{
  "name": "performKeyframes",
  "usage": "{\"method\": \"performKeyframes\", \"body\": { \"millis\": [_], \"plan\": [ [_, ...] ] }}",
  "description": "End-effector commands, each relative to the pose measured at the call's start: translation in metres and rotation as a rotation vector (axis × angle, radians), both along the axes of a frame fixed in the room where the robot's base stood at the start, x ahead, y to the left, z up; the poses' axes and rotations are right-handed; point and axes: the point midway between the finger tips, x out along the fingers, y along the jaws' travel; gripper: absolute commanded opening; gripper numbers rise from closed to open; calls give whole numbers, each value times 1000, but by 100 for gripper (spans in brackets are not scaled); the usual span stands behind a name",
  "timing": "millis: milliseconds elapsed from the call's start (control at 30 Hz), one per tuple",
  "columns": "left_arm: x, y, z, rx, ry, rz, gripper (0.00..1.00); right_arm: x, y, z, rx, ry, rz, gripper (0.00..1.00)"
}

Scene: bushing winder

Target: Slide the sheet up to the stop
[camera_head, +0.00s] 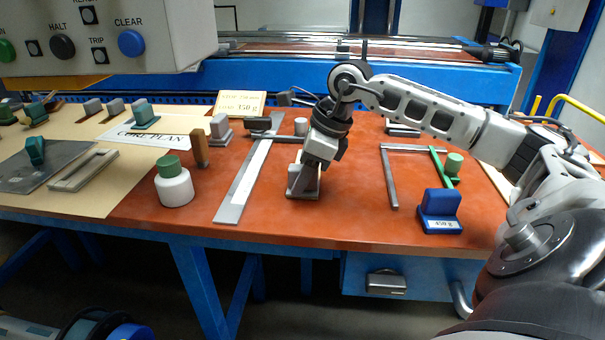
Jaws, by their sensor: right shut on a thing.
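My right gripper (313,165) comes in from the right and points down. It is shut on a grey block with a flat base (303,192) standing on the red-brown worktop; the fingers hide part of the block. A long flat light-grey metal strip (240,190) lies just left of it, running away from the front edge, with a small gap between them. A dark bar (262,123) lies at the strip's far end. A flat dark-grey plate with a green knob (35,152) lies at the far left. I cannot tell for sure which piece is the sheet or the stop. My left gripper is not in view.
A white jar with a green lid (175,186) and a brown upright block (200,150) stand left of the strip. A blue weight (440,210) and a grey-green square frame (390,180) are at the right. A control box (100,40) overhangs the upper left.

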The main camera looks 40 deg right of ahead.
Motion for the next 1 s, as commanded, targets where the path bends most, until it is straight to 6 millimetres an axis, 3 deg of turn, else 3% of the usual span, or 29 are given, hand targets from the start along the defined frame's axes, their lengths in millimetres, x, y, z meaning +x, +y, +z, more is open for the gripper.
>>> {"method": "performKeyframes", "body": {
  "millis": [767, 800, 867, 1000],
  "plan": [
    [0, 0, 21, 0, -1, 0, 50, 24, -29, 1, 0, 0, 1, 22],
    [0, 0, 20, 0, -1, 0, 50, 24, -30, 0, -1, -1, 1, 50],
    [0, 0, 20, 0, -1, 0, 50, 24, -30, 0, -1, -1, 1, 67],
    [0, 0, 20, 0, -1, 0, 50, 23, -30, 0, -1, -1, 1, 70]
  ]
}}
